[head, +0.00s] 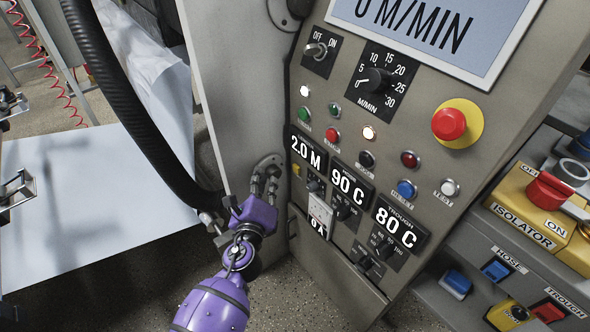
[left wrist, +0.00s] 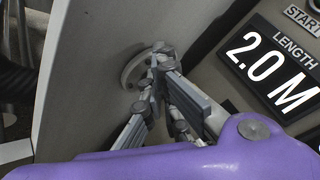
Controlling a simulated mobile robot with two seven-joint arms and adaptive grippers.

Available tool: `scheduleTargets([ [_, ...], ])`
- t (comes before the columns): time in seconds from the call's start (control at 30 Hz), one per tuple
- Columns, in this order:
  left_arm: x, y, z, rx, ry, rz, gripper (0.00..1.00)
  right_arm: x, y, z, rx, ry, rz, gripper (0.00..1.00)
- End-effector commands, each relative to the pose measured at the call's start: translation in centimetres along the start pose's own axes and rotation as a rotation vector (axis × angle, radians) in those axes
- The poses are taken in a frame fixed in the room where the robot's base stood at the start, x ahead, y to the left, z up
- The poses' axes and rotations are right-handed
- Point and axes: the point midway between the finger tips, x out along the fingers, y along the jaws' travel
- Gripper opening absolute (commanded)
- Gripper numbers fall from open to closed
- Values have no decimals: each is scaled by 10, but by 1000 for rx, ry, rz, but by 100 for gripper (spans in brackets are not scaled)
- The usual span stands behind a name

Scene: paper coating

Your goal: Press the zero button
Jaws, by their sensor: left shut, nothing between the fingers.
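The control panel (head: 345,140) fills the middle of the head view. A small yellow button (head: 297,170) sits just under the "2.0 M" length display (head: 309,154); its label is too small to read, so I cannot confirm it is the zero button. My left gripper (head: 267,172) is shut and empty, its fingertips just left of the yellow button, over the round grey fitting on the panel's side face. In the left wrist view the shut fingers (left wrist: 161,62) are over that fitting, and the length display (left wrist: 272,65) is to the right; the yellow button is hidden. My right gripper is not seen.
Other buttons, lamps and knobs crowd the panel, including a red emergency stop (head: 449,124). A thick black hose (head: 140,110) hangs left of my gripper, with white paper (head: 90,200) behind it. An isolator box (head: 530,220) stands at the right.

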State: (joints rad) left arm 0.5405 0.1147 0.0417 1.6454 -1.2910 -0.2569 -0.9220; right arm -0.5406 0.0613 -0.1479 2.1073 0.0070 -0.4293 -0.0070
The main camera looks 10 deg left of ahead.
Motion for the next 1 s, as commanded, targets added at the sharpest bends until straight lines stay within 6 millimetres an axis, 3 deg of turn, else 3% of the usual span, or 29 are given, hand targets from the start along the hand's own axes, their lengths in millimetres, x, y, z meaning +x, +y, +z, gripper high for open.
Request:
scheduleTargets([
  [0.4, 31, -22, -23, 0, 0, 0, 0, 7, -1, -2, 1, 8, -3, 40],
  [1.0, 33, -24, -24, 0, 0, 0, 0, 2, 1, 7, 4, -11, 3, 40],
])
